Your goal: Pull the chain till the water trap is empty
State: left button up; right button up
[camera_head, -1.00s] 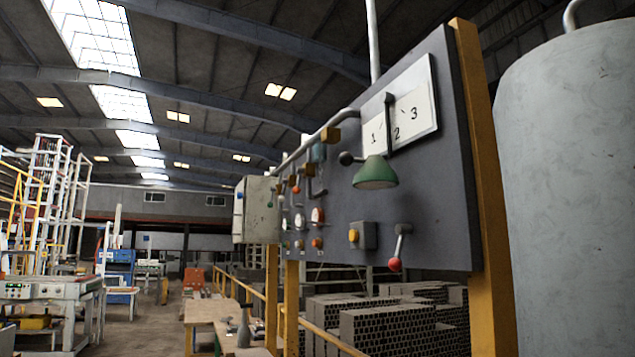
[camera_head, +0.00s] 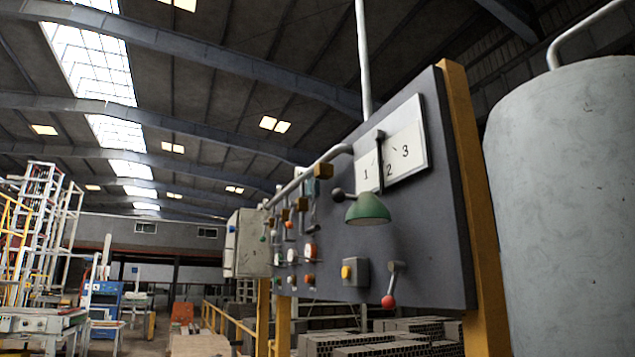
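I cannot make out a chain or a water trap with certainty in the head view. A dark grey control panel (camera_head: 415,265) stands at centre right. It carries a white plate marked 1, 2, 3 (camera_head: 407,160) with a dark pointer, a green lamp shade (camera_head: 368,209), a yellow button on a grey box (camera_head: 347,272) and a lever with a red knob (camera_head: 389,301). Neither of my grippers shows.
A large pale grey tank (camera_head: 570,210) fills the right side, behind the panel's yellow post (camera_head: 478,240). Hollow bricks (camera_head: 370,346) are stacked below the panel. Grey pipes (camera_head: 365,70) run above it. A white rack (camera_head: 40,230) and a blue machine (camera_head: 104,297) stand at the left.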

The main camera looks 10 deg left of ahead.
aim_at(312, 229)
jog(key=i+j+z, duration=0.2)
jog(key=j, duration=0.2)
jog(key=i+j+z, duration=0.2)
jog(key=j, duration=0.2)
jog(key=i+j+z, duration=0.2)
jog(key=j, duration=0.2)
jog(key=j+z, duration=0.2)
jog(key=j, duration=0.2)
jog(key=j+z, duration=0.25)
jog(key=j, duration=0.25)
jog(key=i, duration=0.05)
